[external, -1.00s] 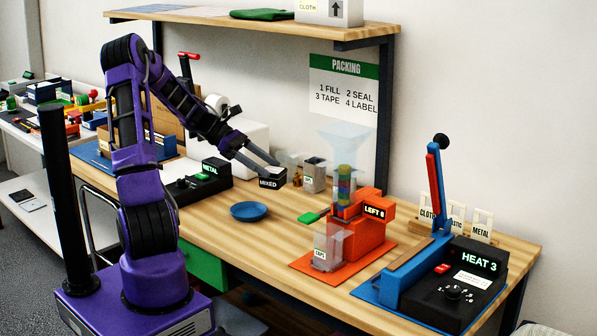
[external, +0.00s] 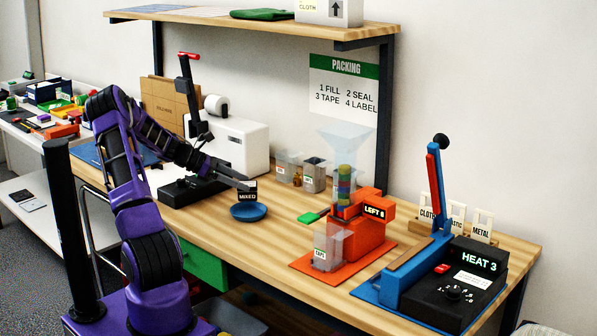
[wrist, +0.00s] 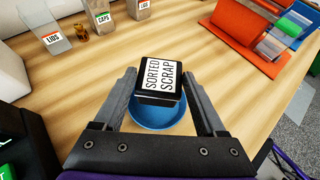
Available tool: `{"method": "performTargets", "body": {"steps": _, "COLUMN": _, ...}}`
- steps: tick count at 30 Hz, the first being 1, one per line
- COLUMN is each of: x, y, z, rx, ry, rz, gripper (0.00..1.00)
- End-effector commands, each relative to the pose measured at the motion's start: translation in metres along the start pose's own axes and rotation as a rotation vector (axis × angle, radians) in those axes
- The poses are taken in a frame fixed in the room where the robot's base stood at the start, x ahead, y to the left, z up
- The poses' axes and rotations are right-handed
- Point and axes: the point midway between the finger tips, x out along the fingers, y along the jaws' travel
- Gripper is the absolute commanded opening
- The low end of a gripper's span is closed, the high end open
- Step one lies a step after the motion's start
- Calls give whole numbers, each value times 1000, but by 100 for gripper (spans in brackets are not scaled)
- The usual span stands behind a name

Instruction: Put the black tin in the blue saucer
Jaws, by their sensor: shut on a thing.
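The blue saucer (external: 248,212) lies on the wooden bench directly below the tin. In the wrist view the saucer (wrist: 152,120) shows beneath the tin, which hides part of it. The tin looks just above the saucer; I cannot tell if they touch.
Clear bins (external: 315,175) and a small brown item stand behind the saucer. A black device (external: 190,190) is to its left. An orange station (external: 370,235) with a funnel and a blue-based heat sealer (external: 455,280) are to the right. Bench around the saucer is clear.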

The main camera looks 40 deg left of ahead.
Motion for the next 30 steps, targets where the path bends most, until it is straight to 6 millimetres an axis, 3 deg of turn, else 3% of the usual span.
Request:
{"method": "performTargets", "body": {"steps": 12, "x": 22, "y": 0, "z": -40, "rx": -1, "ry": -2, "rz": -1, "gripper": 0}}
{"method": "performTargets", "body": {"steps": 23, "x": 24, "y": 0, "z": -43, "rx": 2, "ry": -1, "rz": -1, "gripper": 0}}
{"method": "performTargets", "body": {"steps": 24, "x": 24, "y": 0, "z": -44, "rx": 2, "ry": 0, "rz": -1, "gripper": 75}}
{"method": "performTargets", "body": {"steps": 28, "x": 24, "y": 0, "z": -44, "rx": 2, "ry": 0, "rz": -1, "gripper": 98}}
{"method": "performTargets", "body": {"steps": 30, "x": 24, "y": 0, "z": -44, "rx": 2, "ry": 0, "rz": -1, "gripper": 100}}
